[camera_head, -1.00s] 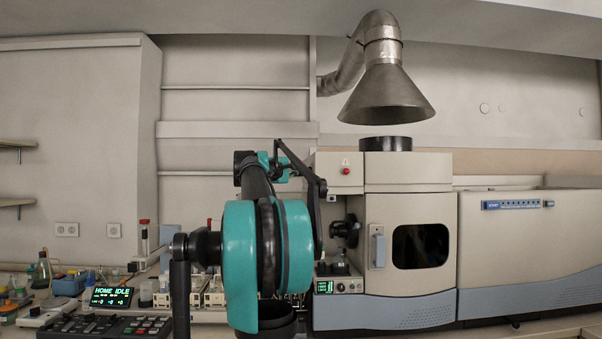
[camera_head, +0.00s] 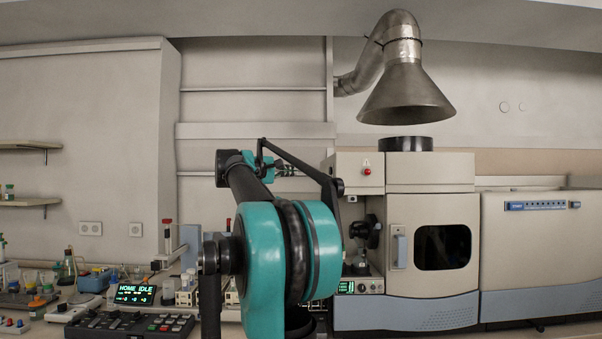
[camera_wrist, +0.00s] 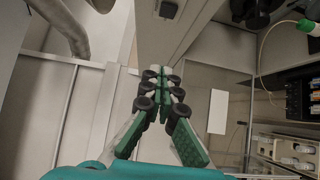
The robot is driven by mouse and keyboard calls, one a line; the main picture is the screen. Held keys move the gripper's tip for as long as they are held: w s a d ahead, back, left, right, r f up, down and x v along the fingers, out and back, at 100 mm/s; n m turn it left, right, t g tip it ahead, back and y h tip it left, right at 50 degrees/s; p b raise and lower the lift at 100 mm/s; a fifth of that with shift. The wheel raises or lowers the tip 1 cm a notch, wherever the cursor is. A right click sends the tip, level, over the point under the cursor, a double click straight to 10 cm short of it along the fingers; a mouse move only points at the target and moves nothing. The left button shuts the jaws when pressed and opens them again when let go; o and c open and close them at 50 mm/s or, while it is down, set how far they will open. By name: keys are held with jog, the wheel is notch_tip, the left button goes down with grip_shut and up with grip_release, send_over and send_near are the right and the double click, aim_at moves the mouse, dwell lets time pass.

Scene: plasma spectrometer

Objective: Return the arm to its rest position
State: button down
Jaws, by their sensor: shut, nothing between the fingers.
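My arm stands folded up at the middle of the head view, in front of the bench and just left of the spectrometer (camera_head: 430,205). My gripper (camera_wrist: 159,72) shows in the wrist view with its green and black fingers closed together and nothing between them. In the head view my gripper (camera_head: 288,170) is small, at the height of the spectrometer's upper left part, pointing right. It is partly hidden behind a dark arm link, and its distance from the spectrometer is hard to judge.
A metal exhaust hood (camera_head: 405,95) hangs above the spectrometer's black chimney (camera_head: 407,144). A control panel (camera_head: 130,326), a green-lit display (camera_head: 132,294) and glassware crowd the bench at left. The wall area (camera_head: 255,105) above and behind my arm is open.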

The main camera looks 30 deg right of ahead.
jog(key=shift+s+a, duration=0.1)
jog(key=shift+a, duration=0.4)
jog(key=s+a+f+m+y, duration=0.1)
jog(key=s+a+f+y, duration=0.25)
jog(key=f, duration=0.95)
jog(key=s+a+f+m+g+y, duration=0.15)
jog(key=a+f, duration=0.35)
jog(key=f, duration=0.7)
jog(key=s+a+f+t+y, duration=0.1)
jog(key=s+a+f+y, duration=0.25)
jog(key=f, duration=0.95)
jog(key=s+a+f+y, duration=0.3)
jog(key=s+a+f, duration=0.3)
jog(key=f, duration=0.3)
jog(key=s+a+f+y, duration=0.2)
jog(key=s+a+f, duration=0.4)
jog(key=f, duration=0.3)
jog(key=s+a+f+m+y, duration=0.1)
jog(key=s+a+f+y, duration=0.2)
jog(key=s+a+f, duration=0.4)
notch_tip(320, 180, down, 2)
jog(key=shift+a+f+g+y, duration=0.2)
jog(key=shift+a+g+y, duration=0.15)
jog(key=shift+a+g, duration=0.15)
